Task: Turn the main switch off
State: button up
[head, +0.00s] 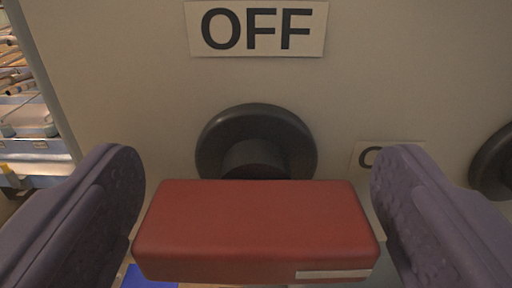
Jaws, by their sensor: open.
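The main switch has a red bar handle (256,226) lying level across the lower middle of the head view. Its round black base (256,140) sits on the panel behind the handle, and a short dark shaft joins them. A white OFF label (257,28) is on the panel above the switch. My gripper (257,195) is open, with one purple-grey finger on each side of the red handle. Small gaps show between the handle's ends and the fingers. A short pale strip marks the handle's lower right front edge.
The pale panel (420,80) fills most of the view. A second label (380,155), partly hidden by the right finger, and another dark round knob (494,162) are to the right. Past the panel's left edge are blue and white shelves (30,120) with various items.

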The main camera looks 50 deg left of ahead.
jog(key=c, duration=1)
jog(key=shift+o, duration=0.2)
jog(key=shift+a, duration=0.1)
jog(key=shift+n+b, duration=0.3)
jog(key=shift+n, duration=0.1)
jog(key=n+b, duration=0.2)
jog(key=n, duration=0.2)
jog(key=shift+f+b, duration=0.15)
jog(key=shift+b, duration=0.2)
jog(key=n+b, duration=0.4)
jog(key=n, duration=0.1)
jog(key=shift+s, duration=0.1)
jog(key=n+b, duration=0.1)
jog(key=n, duration=0.3)
jog(key=shift+a+b, duration=0.1)
jog(key=shift+b, duration=0.2)
jog(key=shift+n, duration=2)
jog(key=shift+f, duration=0.1)
